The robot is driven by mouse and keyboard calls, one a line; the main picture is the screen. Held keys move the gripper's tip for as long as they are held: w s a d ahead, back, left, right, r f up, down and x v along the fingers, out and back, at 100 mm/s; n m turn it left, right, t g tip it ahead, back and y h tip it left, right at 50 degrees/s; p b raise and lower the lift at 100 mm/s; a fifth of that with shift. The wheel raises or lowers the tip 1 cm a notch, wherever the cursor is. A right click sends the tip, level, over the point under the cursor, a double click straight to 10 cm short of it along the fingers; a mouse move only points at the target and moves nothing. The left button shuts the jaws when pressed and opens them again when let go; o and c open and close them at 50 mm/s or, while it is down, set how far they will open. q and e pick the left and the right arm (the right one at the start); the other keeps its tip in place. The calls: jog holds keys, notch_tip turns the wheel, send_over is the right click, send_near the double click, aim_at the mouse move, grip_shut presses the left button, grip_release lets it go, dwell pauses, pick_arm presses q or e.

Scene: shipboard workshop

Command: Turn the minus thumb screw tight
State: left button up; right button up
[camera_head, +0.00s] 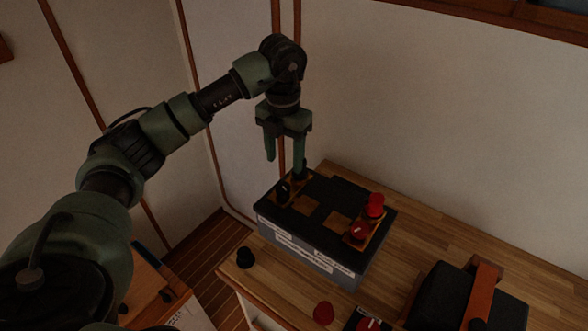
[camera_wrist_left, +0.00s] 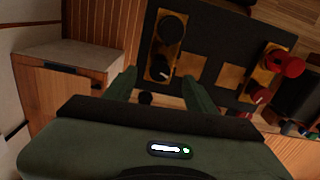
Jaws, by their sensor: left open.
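A dark battery box (camera_head: 320,190) with a grey, labelled front stands on the wooden bench. On its left side a brass plate carries two black knobs, a nearer one (camera_head: 283,191) and a farther one (camera_head: 300,170). They also show in the left wrist view, one with a white mark (camera_wrist_left: 162,66) and one plain and round (camera_wrist_left: 173,28). I cannot read which is the minus thumb screw. My left gripper (camera_head: 284,167) points down over this black side, open and empty. In the left wrist view its fingers (camera_wrist_left: 160,82) are spread below the marked knob. My right gripper is out of view.
Red knobs (camera_head: 375,206) sit on the box's right brass plate. A loose black cap (camera_head: 245,257) and a red cap (camera_head: 323,313) rest along the bench front. A black case with a wooden bar (camera_head: 440,295) stands at right. The bench behind it is clear.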

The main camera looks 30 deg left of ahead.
aim_at(283, 186)
pick_arm(q)
jog(key=f, duration=0.1)
jog(key=s+f+p, duration=0.1)
jog(key=s+f, duration=0.1)
jog(key=f, duration=0.1)
jog(key=shift+s+f+p, duration=0.1)
jog(key=shift+p, duration=0.3)
jog(key=shift+w+f, duration=0.2)
jog(key=shift+f, duration=0.35)
jog(key=shift+w+f, duration=0.2)
jog(key=shift+f, duration=0.6)
grip_shut()
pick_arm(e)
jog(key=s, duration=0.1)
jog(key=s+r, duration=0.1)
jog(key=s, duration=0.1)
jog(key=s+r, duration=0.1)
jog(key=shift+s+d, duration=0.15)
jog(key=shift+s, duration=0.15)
